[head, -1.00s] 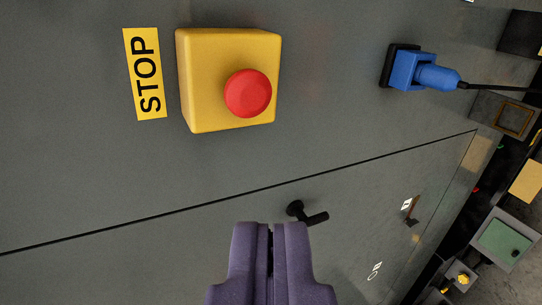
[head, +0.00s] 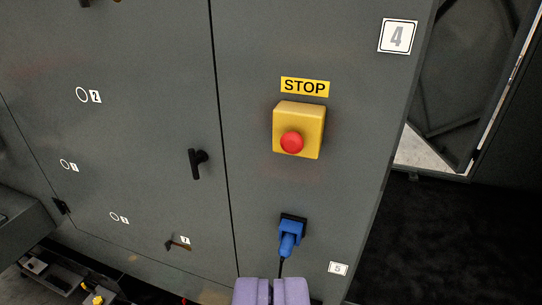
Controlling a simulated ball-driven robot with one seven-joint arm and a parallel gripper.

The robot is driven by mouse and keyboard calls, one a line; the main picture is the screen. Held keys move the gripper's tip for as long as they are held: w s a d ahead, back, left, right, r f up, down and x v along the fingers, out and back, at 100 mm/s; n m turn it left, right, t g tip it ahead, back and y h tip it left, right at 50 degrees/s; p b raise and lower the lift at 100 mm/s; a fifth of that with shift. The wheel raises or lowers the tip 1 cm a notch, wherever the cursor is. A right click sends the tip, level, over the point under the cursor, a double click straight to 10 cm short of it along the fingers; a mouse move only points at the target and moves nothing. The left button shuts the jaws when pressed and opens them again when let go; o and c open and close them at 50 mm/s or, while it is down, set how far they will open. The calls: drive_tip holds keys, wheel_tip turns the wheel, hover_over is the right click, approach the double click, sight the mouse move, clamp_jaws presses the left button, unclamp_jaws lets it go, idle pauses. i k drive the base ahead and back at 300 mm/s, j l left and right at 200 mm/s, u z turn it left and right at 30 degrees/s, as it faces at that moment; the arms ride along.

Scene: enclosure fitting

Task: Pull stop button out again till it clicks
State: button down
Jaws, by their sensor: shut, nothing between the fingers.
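The stop button is a red round knob (head: 292,142) on a yellow box (head: 312,125), fixed to the grey cabinet face right of the door seam. A yellow STOP label (head: 305,87) sits just above the box. I cannot tell from this angle whether the knob is pressed in or out. My purple gripper (head: 271,284) shows at the bottom edge of the view, shut and empty. It is apart from the knob, which lies well above it in the picture.
A blue plug (head: 290,238) with a black cable sits in a socket below the box. A black door handle (head: 197,163) sticks out to the left. Dark floor lies beyond the cabinet's right edge.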

sight(291, 142)
drive_tip(key=l+u, duration=0.1)
drive_tip(key=u, duration=3.25)
drive_tip(key=k+j+u, duration=0.55)
drive_tip(key=k, duration=0.2)
